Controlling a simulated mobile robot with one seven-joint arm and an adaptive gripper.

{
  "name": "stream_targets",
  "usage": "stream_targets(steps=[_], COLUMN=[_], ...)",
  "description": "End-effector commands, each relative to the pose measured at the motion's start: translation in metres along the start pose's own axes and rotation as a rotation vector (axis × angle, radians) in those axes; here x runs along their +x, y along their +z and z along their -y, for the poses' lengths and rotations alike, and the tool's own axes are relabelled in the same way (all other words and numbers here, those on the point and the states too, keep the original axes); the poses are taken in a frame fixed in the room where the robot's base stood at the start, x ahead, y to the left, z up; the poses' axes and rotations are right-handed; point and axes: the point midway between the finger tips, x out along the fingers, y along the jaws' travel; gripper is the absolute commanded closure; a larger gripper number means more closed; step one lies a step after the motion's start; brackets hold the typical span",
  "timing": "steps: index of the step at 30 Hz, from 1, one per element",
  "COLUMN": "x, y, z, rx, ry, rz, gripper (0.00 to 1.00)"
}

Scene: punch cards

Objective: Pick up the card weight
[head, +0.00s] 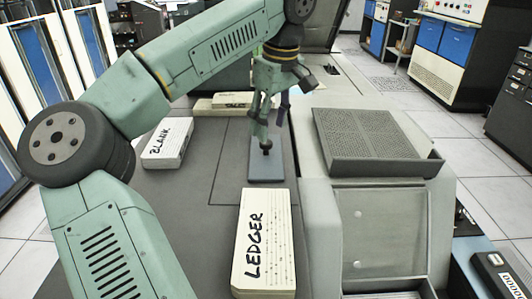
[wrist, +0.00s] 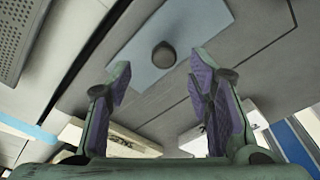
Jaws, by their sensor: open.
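The card weight (head: 266,174) is a flat blue-grey plate with a dark round knob, lying on the dark desk top between the card decks. In the wrist view the plate (wrist: 205,22) shows at the top, with its knob (wrist: 164,55) between the lines of my fingers. My gripper (head: 270,118) is open and empty, pointing down over the weight. Its purple-padded fingers (wrist: 162,88) stand wide apart in the wrist view. In the head view a finger partly covers the weight's far part, and the exact height above the knob is hard to tell.
The LEDGER deck (head: 264,243) lies in front of the weight, the BLANK deck (head: 168,142) to its left, and another deck (head: 232,100) behind. A machine with a perforated tray (head: 365,140) rises on the right. The desk left of the weight is clear.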

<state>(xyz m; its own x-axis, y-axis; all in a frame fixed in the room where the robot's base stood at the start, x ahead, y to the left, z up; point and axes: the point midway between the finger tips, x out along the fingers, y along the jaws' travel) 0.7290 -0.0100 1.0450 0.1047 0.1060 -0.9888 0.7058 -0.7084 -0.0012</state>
Motion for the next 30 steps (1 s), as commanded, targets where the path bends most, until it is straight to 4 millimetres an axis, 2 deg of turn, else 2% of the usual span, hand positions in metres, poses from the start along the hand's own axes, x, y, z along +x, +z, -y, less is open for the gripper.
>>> stream_targets(steps=[5, 12, 21, 30], x=[0.015, 0.048, 0.055, 0.055], y=[-0.001, 0.0, 0.0, 0.0], z=[0.003, 0.006, 0.006, 0.005], rx=[-0.001, 0.001, 0.0, 0.0], ry=[-0.001, 0.001, 0.002, 0.002], rz=[0.001, 0.002, 0.0, 0.0], gripper=[0.53, 0.53, 0.53, 0.72])
